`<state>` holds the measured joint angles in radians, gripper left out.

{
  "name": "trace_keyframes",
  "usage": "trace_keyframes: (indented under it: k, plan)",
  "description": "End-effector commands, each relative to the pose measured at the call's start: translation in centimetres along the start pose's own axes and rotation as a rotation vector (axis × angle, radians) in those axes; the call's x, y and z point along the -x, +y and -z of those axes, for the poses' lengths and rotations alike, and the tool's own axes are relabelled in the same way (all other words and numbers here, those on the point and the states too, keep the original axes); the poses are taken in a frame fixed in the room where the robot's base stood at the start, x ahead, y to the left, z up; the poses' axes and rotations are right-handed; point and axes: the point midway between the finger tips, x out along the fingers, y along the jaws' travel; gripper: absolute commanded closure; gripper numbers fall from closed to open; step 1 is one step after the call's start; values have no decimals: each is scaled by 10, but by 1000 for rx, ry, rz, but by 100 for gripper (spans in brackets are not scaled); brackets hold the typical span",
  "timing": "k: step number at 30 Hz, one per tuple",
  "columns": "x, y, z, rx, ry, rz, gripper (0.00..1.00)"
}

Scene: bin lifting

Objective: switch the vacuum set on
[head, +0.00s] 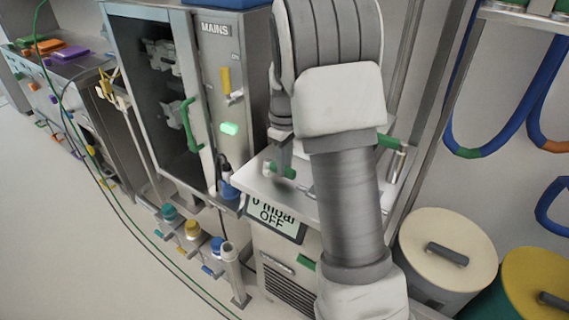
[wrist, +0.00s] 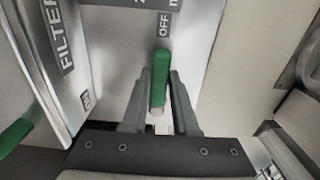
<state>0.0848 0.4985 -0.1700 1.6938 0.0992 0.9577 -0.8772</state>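The vacuum set is a pale box (head: 258,188) right of the open cabinet in the head view. Its tilted display (head: 272,217) reads "0 mbar OFF". In the wrist view a green lever (wrist: 160,72) with a silver end stands by a plate marked "OFF" (wrist: 164,25); the second label beside it is cut off by the frame. My gripper (wrist: 160,85) has its two fingers on either side of this lever, very close to it. I cannot tell whether they touch it. In the head view my gripper (head: 281,165) is above the box top, partly hidden by my arm.
A steel cabinet marked "MAINS" (head: 215,30) stands open at left, with a lit green button (head: 229,128). A panel marked "FILTER" (wrist: 52,35) is close left of my gripper. Lidded bins (head: 446,247) stand at right. Hoses hang behind them. Cables cross the floor.

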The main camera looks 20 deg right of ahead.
Motion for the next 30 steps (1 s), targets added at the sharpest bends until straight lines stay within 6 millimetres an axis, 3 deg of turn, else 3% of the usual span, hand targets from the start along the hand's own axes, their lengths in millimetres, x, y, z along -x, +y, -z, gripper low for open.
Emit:
trace_keyframes:
  k: [1,4,30]
  plan:
    - [0,0,0,0,0,0,84]
    - [0,0,0,0,0,0,100]
    - [1,0,0,0,1,0,100]
